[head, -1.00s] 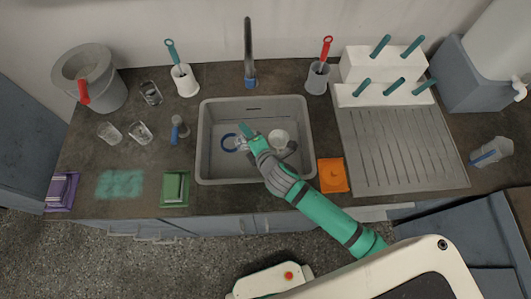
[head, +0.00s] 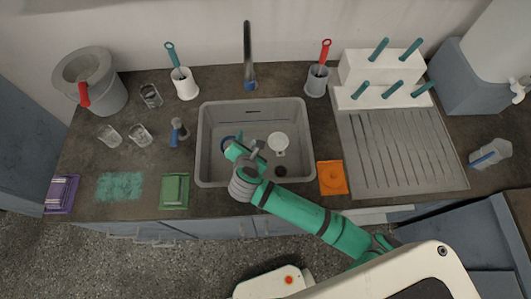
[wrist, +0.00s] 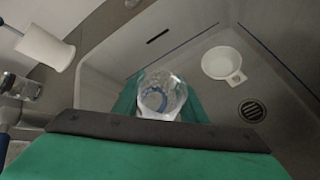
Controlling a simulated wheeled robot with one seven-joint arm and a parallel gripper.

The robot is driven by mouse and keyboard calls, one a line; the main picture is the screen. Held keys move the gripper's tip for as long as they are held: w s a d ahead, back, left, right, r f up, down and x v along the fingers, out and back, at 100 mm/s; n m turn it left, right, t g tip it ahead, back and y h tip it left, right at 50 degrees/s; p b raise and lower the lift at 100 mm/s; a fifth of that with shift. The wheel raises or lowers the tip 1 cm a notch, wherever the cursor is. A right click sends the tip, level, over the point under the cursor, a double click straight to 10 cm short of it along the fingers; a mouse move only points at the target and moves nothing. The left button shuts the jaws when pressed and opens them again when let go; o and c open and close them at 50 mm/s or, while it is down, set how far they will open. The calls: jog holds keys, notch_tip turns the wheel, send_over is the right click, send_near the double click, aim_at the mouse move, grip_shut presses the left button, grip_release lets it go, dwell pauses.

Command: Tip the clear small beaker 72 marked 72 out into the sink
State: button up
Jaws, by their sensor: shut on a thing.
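My gripper (head: 247,152) is over the left part of the grey sink (head: 304,125). In the wrist view it is shut on a clear small beaker (wrist: 162,96), held between its teal fingers. The beaker looks clear and a blue ring shows through its glass. I cannot read its mark, and I cannot tell how far it is tilted or whether anything is in it. In the head view my gripper largely hides it.
A white cup (head: 278,144) with a handle and the drain (head: 280,171) are in the sink, right of my gripper. Clear glasses (head: 140,135) stand on the left counter; an orange item (head: 332,178) lies right of the sink.

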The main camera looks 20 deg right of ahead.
jog(key=shift+w+a+f+n+g+h+b, duration=0.1)
jog(key=shift+a+f+n+g+h+b, duration=0.1)
jog(key=shift+a+n+h+b, duration=0.25)
jog(key=shift+w+a+f+n+g+h+b, duration=0.15)
jog(key=shift+a+n+h+b, duration=0.1)
jog(key=shift+a+h, duration=0.3)
jog(key=shift+a+r+n+h+b, duration=0.35)
jog(key=shift+a+r+n+h, duration=0.15)
jog(key=shift+a+h, duration=0.1)
jog(key=shift+w+a+f+n+h+b, duration=0.15)
jog(key=shift+a+n+h+b, duration=0.35)
jog(key=shift+h+b, duration=0.15)
